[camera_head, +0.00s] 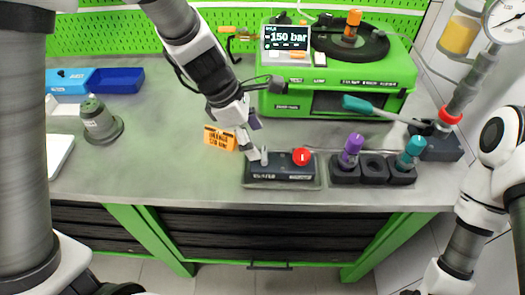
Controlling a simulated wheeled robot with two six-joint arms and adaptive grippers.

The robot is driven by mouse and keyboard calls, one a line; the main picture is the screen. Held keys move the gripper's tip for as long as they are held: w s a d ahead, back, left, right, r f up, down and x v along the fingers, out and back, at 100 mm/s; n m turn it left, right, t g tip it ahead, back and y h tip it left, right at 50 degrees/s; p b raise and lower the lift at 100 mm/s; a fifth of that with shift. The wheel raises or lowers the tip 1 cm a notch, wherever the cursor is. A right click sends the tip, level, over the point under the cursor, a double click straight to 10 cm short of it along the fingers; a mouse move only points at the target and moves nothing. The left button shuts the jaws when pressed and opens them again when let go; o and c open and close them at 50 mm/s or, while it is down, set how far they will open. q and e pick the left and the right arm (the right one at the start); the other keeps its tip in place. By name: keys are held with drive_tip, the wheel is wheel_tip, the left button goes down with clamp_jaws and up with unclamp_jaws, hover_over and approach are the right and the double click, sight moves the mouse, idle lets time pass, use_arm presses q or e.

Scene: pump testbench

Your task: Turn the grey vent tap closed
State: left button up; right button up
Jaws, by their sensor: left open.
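My left gripper (253,138) reaches down from the top of the picture, open. Its fingertips are over the left part of a low dark control block (283,173) near the table's front edge. A small grey upright lever (264,156) stands on this block beside the lower fingertip. I cannot tell for sure that it is the vent tap, nor whether the finger touches it. A red round knob (302,156) is on the same block, to the right. My right arm shows at the right edge; its gripper is out of view.
A dark holder (373,170) with a purple-topped and a teal-topped piece stands right of the block. The green testbench (340,104), its display (286,37) and a teal-handled lever (369,106) are behind.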

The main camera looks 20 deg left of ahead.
sight(264, 153)
use_arm(q)
drive_tip(key=x, duration=0.5)
drive_tip(key=shift+w+b, duration=0.2)
drive_tip(key=shift+b, duration=0.2)
drive_tip(key=shift+s, duration=0.15)
drive_tip(key=c, duration=1.2)
drive_tip(key=shift+o, duration=0.2)
